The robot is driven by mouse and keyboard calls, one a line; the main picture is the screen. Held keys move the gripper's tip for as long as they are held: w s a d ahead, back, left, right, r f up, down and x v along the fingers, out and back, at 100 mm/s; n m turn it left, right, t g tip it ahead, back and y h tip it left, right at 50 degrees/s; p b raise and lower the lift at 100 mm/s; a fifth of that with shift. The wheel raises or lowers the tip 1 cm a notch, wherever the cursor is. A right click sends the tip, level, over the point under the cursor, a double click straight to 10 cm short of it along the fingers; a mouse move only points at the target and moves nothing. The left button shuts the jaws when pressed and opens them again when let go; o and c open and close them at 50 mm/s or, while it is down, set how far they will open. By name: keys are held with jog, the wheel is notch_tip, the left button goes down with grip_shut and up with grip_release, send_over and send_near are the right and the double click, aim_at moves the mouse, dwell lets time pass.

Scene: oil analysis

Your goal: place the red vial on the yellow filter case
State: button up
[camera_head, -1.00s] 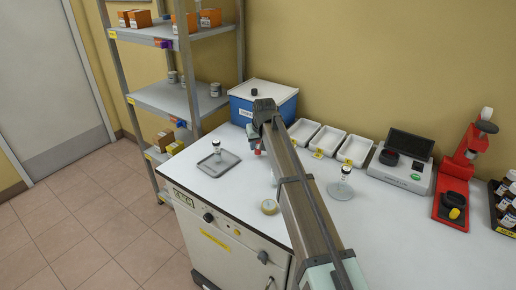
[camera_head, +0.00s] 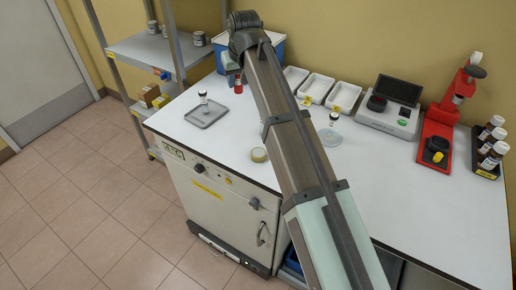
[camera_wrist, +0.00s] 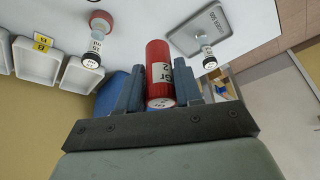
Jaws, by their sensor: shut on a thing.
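The red vial (camera_head: 238,86) hangs upright from my gripper (camera_head: 236,77), above the back part of the white bench. In the wrist view the red vial (camera_wrist: 159,75) with its white label is between the two blue-grey fingers of my gripper (camera_wrist: 161,68), which is shut on it. The likely yellow filter case is a small round yellowish disc (camera_head: 258,155) near the bench's front edge, left of my arm. It lies well in front of the vial, with nothing seen on top. I do not make it out in the wrist view.
A grey tray (camera_head: 207,117) with a black-capped vial (camera_head: 203,97) stands at left. Another capped vial (camera_head: 332,119) stands on a pale disc right of my arm. White bins (camera_head: 318,89), a balance (camera_head: 389,119) and a red stand (camera_head: 437,143) line the back.

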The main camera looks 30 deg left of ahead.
jog(key=s+d+f+m+t, duration=0.1)
jog(key=s+d+f+m, duration=0.15)
jog(key=s+d, duration=0.75)
jog(key=m+h, duration=0.1)
send_over(259, 152)
jog(key=shift+s+f, duration=0.1)
jog(key=shift+f, duration=5.1)
jog(key=shift+f, duration=0.15)
jog(key=o, duration=1)
jog(key=v, duration=1.2)
jog(key=shift+a, duration=0.15)
